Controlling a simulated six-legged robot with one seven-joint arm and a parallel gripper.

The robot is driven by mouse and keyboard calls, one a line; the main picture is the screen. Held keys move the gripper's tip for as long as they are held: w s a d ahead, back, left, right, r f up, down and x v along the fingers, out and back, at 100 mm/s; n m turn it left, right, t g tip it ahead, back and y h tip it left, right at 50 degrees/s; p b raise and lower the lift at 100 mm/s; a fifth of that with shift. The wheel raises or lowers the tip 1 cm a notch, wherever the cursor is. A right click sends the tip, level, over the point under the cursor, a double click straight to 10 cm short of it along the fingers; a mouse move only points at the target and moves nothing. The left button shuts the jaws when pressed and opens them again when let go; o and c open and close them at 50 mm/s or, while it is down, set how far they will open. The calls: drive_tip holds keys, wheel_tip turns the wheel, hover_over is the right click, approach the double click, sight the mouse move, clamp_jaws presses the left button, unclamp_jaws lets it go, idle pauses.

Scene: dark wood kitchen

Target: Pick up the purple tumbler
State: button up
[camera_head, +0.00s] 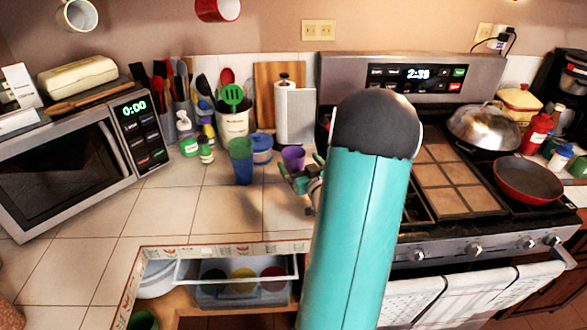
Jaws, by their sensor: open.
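The purple tumbler (293,158) stands upright on the tiled counter, left of the stove and in front of the paper towel holder. My gripper (294,180) is at the near side of the tumbler, low over the counter, with its jaws open. The jaws overlap the tumbler's lower part in the picture, and I cannot tell whether they touch it. My teal arm with a dark rounded joint hides part of the gripper's right side and the counter behind it.
The paper towel holder (295,112) is behind. A microwave (75,155) is at left, the stove (450,185) at right. An open drawer (238,272) is below.

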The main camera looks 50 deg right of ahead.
sight(289, 148)
drive_tip(key=shift+x, duration=2.65)
drive_tip(key=c, duration=1.3)
drive_tip(key=shift+r, duration=0.1)
